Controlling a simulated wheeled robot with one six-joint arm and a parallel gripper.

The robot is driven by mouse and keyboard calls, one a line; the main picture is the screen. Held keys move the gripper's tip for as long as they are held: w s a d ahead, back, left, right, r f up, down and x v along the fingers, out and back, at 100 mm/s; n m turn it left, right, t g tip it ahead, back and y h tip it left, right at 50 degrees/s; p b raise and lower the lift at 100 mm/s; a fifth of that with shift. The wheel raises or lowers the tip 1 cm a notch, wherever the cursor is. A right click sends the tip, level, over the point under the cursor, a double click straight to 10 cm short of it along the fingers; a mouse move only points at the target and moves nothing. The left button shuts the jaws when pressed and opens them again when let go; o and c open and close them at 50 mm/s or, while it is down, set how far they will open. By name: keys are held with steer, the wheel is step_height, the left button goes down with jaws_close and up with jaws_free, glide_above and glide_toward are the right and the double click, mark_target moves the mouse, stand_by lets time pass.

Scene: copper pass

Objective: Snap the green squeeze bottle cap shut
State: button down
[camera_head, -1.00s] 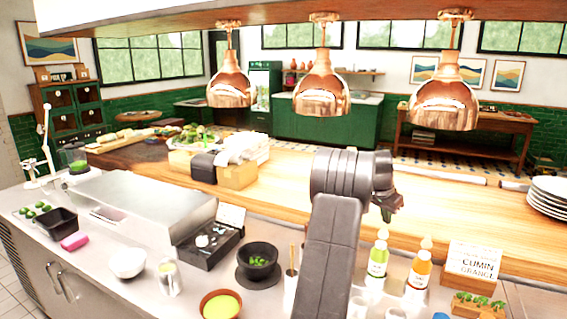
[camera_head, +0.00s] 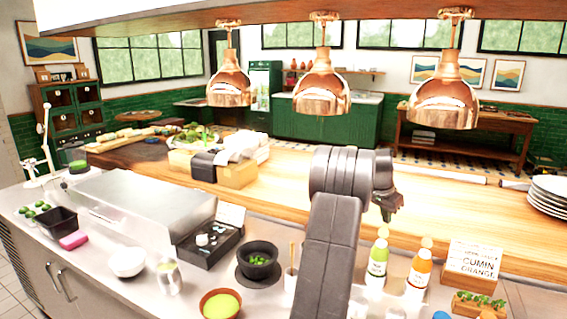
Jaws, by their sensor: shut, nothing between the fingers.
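The green squeeze bottle (camera_head: 377,262) stands upright on the steel counter at the lower right, with a pale cap (camera_head: 382,232) at its top. The cap is too small in view to tell whether it is open or shut. My gripper (camera_head: 388,213) hangs at the end of my dark arm, just above the green bottle in the picture. Its fingers look closed and empty. I cannot tell how far it is from the cap in depth.
An orange squeeze bottle (camera_head: 419,270) stands close to the right of the green one. A cumin-orange sign (camera_head: 473,262) and a small herb tray (camera_head: 478,305) are further right. A black bowl (camera_head: 258,261) and a green-filled bowl (camera_head: 221,304) are left. Copper lamps (camera_head: 444,98) hang above.

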mark_target(386, 230)
steer(key=shift+s+a+f+b, duration=0.1)
steer(key=shift+s+a+b, duration=0.2)
steer(key=shift+s+b, duration=0.25)
steer(key=shift+s+a+r+b, duration=0.1)
steer(key=shift+s+a+b, duration=0.25)
steer(key=shift+s, duration=0.35)
steer(key=shift+s+a+f+b, duration=0.1)
steer(key=shift+s+a+b, duration=0.15)
steer(key=shift+s+b, duration=0.35)
steer(key=shift+s+a+f+b, duration=0.15)
steer(key=shift+s+a+b, duration=0.2)
steer(key=shift+s, duration=0.2)
steer(key=shift+s+a+f+b, duration=0.1)
steer(key=shift+s+a+b, duration=0.15)
steer(key=shift+s, duration=0.25)
steer(key=shift+s+a+r+b, duration=0.25)
steer(key=shift+s+b, duration=0.1)
steer(key=shift+s, duration=0.15)
steer(key=shift+d+r, duration=0.1)
steer(key=shift+r, duration=0.1)
steer(key=shift+r+p, duration=1.35)
steer(key=shift+r, duration=0.15)
step_height(386, 230, up, 6)
steer(key=p, duration=0.5)
